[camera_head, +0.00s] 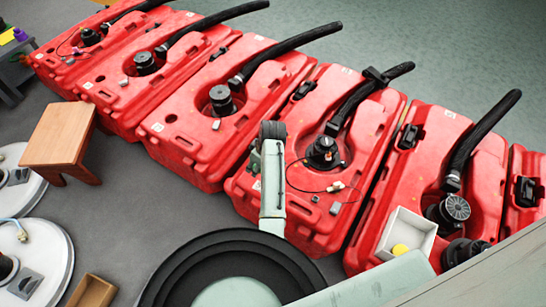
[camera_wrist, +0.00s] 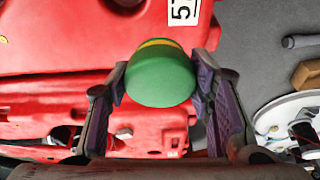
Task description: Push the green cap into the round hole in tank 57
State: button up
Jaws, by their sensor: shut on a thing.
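In the wrist view, the green cap (camera_wrist: 160,80) is held between the two fingers of my gripper (camera_wrist: 160,85), with a yellow-orange band at its far edge. A red tank (camera_wrist: 60,40) lies beyond it, with a white label (camera_wrist: 183,11) whose first digit is 5; the rest is cut off. I cannot tell whether the cap touches the tank. The round hole cannot be made out in the wrist view and may be behind the cap. In the head view my gripper and the green cap are hidden, and no tank number is readable.
Several red tanks with black hoses (camera_head: 290,48) stand in a row. A white box (camera_head: 406,232) with a yellow piece (camera_head: 400,249) sits on a right-hand tank. A wooden stool (camera_head: 60,138) and a wooden box (camera_head: 92,291) stand at left. Grey floor (camera_head: 125,195) is open between.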

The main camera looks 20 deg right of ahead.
jog(key=d+n, duration=0.2)
jog(key=d, duration=0.4)
jog(key=shift+s+a+f+b, duration=0.1)
jog(key=shift+s+f+b, duration=0.1)
jog(key=shift+f+b, duration=1)
jog(key=shift+s+f+b, duration=0.15)
jog(key=shift+f+b, duration=0.95)
jog(key=shift+f, duration=0.2)
jog(key=shift+f, duration=0.3)
jog(key=shift+f, duration=0.35)
jog(key=shift+s+f, duration=0.1)
jog(key=shift+f, duration=0.35)
jog(key=shift+a+f+b, duration=0.1)
jog(key=shift+f+b, duration=0.3)
jog(key=shift+f, duration=0.05)
jog(key=o, duration=0.9)
jog(key=shift+f, duration=0.15)
jog(key=shift+o, duration=0.6)
